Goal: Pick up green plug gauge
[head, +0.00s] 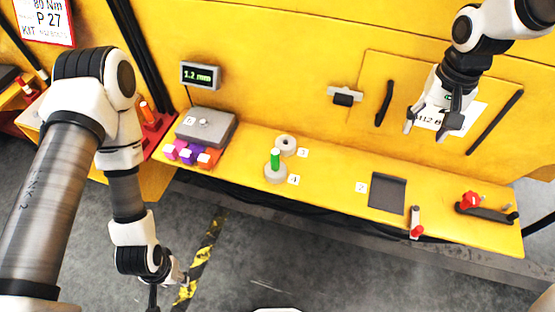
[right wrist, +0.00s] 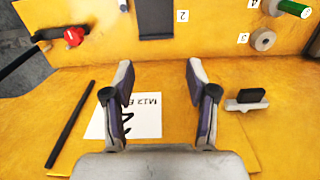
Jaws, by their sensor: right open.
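The green plug gauge (head: 275,158) stands upright in a round grey holder (head: 276,174) on the yellow ledge, beside a small number label. My right gripper (head: 427,130) is open and empty, up at the right in front of the yellow back panel, well away from the gauge. Its spread fingers show in the right wrist view (right wrist: 159,80). My left gripper (head: 168,288) hangs low at the left, over the floor; its jaws are unclear.
A grey ring (head: 286,145) lies just behind the gauge. A grey box (head: 207,127) and coloured blocks (head: 188,153) stand left of it. The ledge between gauge and pad is clear.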

